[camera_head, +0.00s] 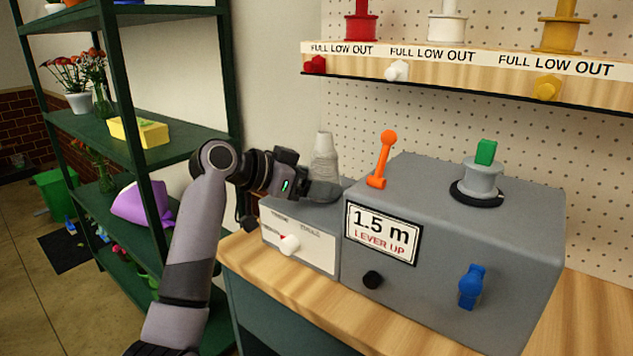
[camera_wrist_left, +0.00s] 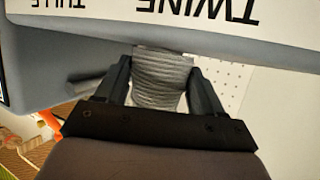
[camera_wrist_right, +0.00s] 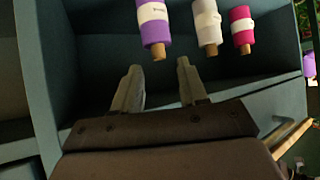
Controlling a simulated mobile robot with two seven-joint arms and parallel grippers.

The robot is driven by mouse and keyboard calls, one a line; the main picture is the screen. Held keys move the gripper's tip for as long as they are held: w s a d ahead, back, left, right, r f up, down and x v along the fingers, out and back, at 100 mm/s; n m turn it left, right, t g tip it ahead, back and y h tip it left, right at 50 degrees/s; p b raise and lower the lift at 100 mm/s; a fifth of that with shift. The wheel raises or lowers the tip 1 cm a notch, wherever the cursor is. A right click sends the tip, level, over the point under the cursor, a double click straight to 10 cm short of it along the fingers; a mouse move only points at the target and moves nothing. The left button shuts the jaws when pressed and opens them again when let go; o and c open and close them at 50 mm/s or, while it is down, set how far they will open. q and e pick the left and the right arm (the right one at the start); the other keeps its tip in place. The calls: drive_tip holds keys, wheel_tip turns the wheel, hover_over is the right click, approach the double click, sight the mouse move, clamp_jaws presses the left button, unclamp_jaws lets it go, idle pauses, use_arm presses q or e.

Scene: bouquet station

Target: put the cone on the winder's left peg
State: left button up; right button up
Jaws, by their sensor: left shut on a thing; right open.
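The cone (camera_head: 325,160) is pale grey, upright and narrower at the top. It stands at the low left section of the grey winder (camera_head: 450,250), and its base is partly behind my gripper. My left gripper (camera_head: 306,184) is shut on the cone from the left. In the left wrist view the cone (camera_wrist_left: 163,78) shows wound grey thread between the two fingers. The left peg is hidden, so I cannot tell whether the cone is seated on it. My right gripper (camera_wrist_right: 158,82) is open and empty, away from the winder and outside the head view.
An orange lever (camera_head: 382,160) stands up just right of the cone. A grey spool with a green block (camera_head: 485,152) sits on the winder's right. A spool shelf (camera_head: 470,65) hangs above. The right wrist view shows purple (camera_wrist_right: 152,22), white and magenta rolls in a bin.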

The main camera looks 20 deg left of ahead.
use_arm(q)
drive_tip(key=o, duration=1.1)
drive_tip(key=shift+r, duration=0.1)
drive_tip(key=v, duration=1.2)
drive_tip(key=shift+b, duration=0.3)
drive_tip(key=shift+s, duration=0.1)
